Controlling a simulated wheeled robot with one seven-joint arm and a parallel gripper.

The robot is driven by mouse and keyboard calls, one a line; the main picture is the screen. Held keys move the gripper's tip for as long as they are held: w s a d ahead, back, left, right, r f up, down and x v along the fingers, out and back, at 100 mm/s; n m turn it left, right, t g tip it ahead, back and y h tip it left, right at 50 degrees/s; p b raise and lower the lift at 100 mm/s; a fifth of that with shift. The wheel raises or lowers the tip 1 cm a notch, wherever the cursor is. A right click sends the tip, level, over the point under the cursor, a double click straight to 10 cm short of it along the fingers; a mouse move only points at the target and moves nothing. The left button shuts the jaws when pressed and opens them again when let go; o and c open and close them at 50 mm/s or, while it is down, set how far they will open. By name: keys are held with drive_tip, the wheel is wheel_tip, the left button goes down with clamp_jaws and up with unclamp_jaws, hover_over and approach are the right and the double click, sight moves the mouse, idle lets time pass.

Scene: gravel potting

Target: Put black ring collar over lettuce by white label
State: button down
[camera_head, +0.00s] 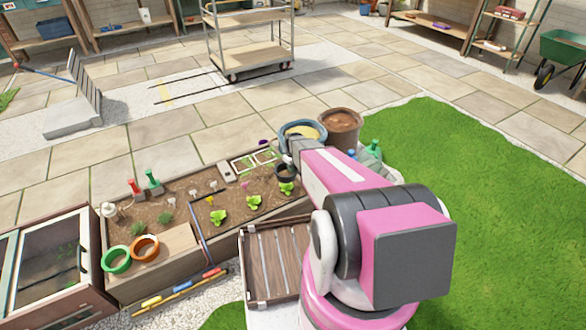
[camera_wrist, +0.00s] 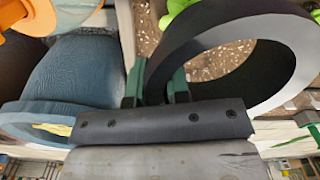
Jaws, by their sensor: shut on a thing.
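My gripper (camera_wrist: 155,88) is shut on the wall of the black ring collar (camera_wrist: 288,42), which fills the upper right of the wrist view. In the head view the collar (camera_head: 285,171) is at the bed's right end, just behind and above the rightmost lettuce (camera_head: 287,188). Two more lettuces, a middle one (camera_head: 254,201) and a left one (camera_head: 218,217), grow in the planter bed (camera_head: 160,252). Small labels stand behind the plants, among them a white label (camera_head: 193,191), a yellow one (camera_head: 210,200) and a pink one (camera_head: 244,186). Bright green leaves show at the wrist view's top edge.
Green (camera_head: 117,260) and orange (camera_head: 145,248) rings lie at the bed's left front. A blue-grey pot (camera_head: 302,131) and brown pot (camera_head: 339,125) stand behind my gripper. A slatted wooden crate (camera_head: 272,262) sits in front of the bed. Red and green hand tools stand at the back left.

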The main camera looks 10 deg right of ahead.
sight(293, 186)
drive_tip(key=shift+f, duration=5.05)
drive_tip(key=shift+f, duration=0.25)
